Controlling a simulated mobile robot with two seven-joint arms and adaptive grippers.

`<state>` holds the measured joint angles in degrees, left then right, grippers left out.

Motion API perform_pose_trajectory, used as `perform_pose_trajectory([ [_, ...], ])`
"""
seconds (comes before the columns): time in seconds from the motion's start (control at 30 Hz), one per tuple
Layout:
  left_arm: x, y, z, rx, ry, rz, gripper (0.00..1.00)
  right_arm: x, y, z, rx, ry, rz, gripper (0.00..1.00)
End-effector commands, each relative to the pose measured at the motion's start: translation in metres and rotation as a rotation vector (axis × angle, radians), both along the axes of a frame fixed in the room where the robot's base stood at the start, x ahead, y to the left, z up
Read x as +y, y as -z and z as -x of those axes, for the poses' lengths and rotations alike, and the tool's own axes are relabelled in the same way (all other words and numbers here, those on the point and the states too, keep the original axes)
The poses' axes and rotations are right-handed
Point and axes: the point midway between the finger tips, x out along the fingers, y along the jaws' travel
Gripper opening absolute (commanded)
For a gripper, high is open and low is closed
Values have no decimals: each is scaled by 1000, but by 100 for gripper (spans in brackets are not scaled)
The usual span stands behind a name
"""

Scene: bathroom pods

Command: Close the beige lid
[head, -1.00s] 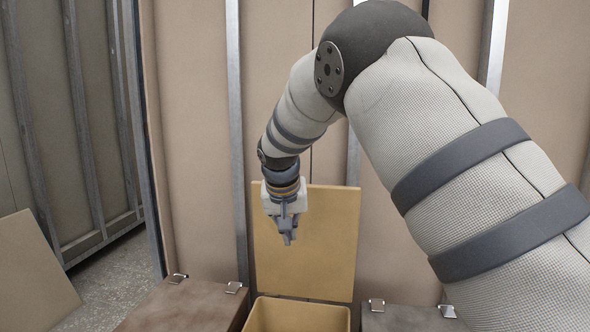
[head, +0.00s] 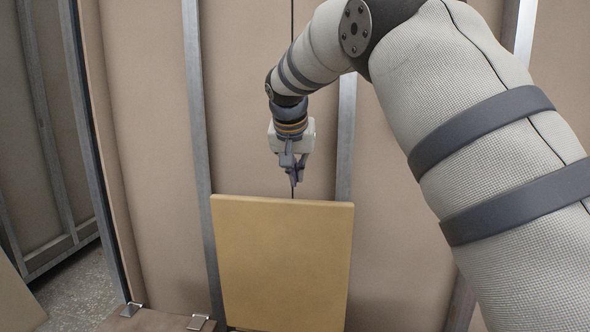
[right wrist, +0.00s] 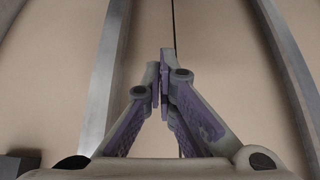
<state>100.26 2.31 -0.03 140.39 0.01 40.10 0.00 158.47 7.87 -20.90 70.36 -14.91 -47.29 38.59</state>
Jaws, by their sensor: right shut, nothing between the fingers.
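The beige lid (head: 281,262) is a flat square panel standing upright and open in the head view, in front of the wall. Its lower edge is at the bottom of the picture, and the box under it is out of view. My right gripper (head: 293,180) is shut and empty. It points down just above the lid's top edge, and appears to be behind it, near the wall. In the right wrist view the shut fingers (right wrist: 162,85) show against the wall, with no lid in sight. My left gripper is not in view.
A beige panelled wall (head: 250,90) with grey metal posts (head: 198,150) stands close behind the lid. A brown box top with metal hinges (head: 198,322) is at the lower left. Open floor (head: 85,290) shows further left.

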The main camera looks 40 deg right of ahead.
Motion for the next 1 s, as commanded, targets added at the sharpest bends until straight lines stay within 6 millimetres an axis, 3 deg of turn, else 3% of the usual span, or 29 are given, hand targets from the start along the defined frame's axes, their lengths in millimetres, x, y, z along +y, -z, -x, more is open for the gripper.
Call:
perform_pose_trajectory([
  [0.03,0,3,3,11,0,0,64,-5,15,-4,8,1,-2,0],
  [0.23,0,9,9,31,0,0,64,-23,51,-19,9,0,-2,0],
  [0.33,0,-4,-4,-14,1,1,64,-8,42,-6,-7,-3,1,0],
  [0.5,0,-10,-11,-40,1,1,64,6,47,5,-7,-2,1,0],
  [1.0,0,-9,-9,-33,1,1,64,9,55,5,-1,-1,4,0],
])
